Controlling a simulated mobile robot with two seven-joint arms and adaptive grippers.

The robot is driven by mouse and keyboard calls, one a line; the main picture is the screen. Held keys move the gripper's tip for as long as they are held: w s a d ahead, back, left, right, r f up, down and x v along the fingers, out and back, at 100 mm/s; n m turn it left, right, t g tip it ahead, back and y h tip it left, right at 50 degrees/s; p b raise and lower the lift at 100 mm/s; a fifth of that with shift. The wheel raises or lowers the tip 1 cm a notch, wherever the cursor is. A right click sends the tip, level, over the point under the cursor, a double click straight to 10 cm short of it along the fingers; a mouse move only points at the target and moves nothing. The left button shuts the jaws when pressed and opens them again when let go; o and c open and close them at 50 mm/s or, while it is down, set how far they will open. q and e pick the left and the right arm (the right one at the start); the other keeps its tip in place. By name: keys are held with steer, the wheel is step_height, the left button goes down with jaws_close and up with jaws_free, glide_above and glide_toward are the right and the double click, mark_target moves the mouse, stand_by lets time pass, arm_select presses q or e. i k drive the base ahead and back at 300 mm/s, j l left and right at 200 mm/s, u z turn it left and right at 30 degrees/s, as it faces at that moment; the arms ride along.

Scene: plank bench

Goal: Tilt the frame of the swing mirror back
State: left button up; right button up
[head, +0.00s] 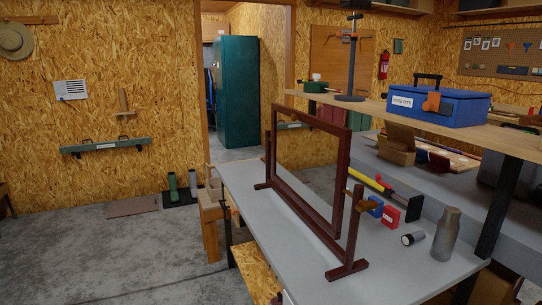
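The swing mirror stands on the grey bench top. Its dark red-brown rectangular frame (343,172) hangs between two short posts. The stand (347,268) has a foot under each post and a long low rail between them. Neither of my grippers is in view.
The grey bench (390,272) has clear space at its front. Right of the mirror are a grey bottle (446,235), a flashlight (412,238), a red box (389,216), a blue box (376,206) and a yellow-black tool (366,180). A raised shelf (460,131) holds a blue toolbox (440,106).

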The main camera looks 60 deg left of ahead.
mark_target(311, 154)
steer(key=u, duration=1.6)
steer(key=i+j, duration=0.3)
steer(key=j, duration=0.15)
steer(key=i+j+z, duration=0.1)
steer(key=i+j, duration=0.5)
steer(key=j, duration=0.25)
steer(key=z, duration=0.05)
